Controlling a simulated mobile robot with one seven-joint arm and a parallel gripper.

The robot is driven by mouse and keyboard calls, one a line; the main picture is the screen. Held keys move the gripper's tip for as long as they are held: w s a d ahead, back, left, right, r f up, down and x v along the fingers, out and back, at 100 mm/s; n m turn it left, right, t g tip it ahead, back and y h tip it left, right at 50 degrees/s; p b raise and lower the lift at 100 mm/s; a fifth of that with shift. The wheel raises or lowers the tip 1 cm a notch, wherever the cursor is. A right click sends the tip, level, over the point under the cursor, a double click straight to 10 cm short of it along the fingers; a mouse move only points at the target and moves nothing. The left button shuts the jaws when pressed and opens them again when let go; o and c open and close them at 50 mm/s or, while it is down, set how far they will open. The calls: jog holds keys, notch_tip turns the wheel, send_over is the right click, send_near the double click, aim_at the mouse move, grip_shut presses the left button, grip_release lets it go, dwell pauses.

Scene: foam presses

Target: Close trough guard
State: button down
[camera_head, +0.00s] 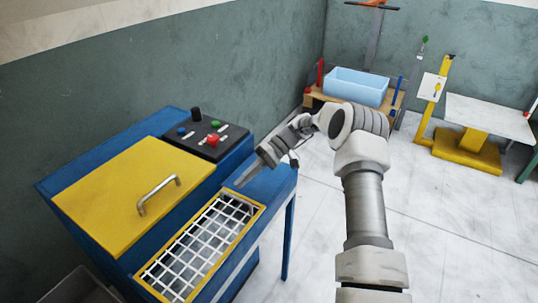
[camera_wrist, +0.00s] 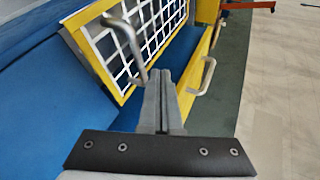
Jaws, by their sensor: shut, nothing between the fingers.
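The trough guard (camera_head: 200,246) is a white wire grid in a yellow frame, set at the front of a blue machine in the head view. I cannot tell its exact angle. The grid also fills the upper middle of the wrist view (camera_wrist: 134,42). A grey bar handle (camera_wrist: 133,50) stands in front of it there, left of the fingers. My gripper (camera_head: 238,184) is shut and empty near the guard's far end, by the machine's blue top. Its fingers (camera_wrist: 165,76) point toward the guard's yellow edge; I see no clear contact.
A yellow lid (camera_head: 120,190) with a metal handle (camera_head: 158,195) covers the machine's left part. A button panel (camera_head: 207,135) stands behind the guard. In the wrist view, another handle (camera_wrist: 203,76) lies just right of the fingers.

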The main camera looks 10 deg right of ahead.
jog(key=b+v, duration=0.1)
jog(key=v, duration=0.9)
jog(key=shift+w+r, duration=0.25)
jog(key=s+a+r+m+t+h, duration=0.1)
jog(key=s+a+r+t+h, duration=0.2)
jog(key=s+r, duration=0.4)
jog(key=s+a+r+m+h, duration=0.1)
jog(key=s+a+r+h, duration=0.3)
jog(key=r, duration=0.5)
jog(key=s+d+m+t+h, duration=0.1)
jog(key=s+d+t+h, duration=0.1)
jog(key=s, duration=1)
jog(key=s+d+m+t+h, duration=0.1)
jog(key=s+t, duration=0.4)
jog(key=s, duration=0.6)
jog(key=shift+s+d+r+h, duration=0.4)
jog(key=shift+d+r+h, duration=0.05)
jog(key=shift+d+h, duration=0.45)
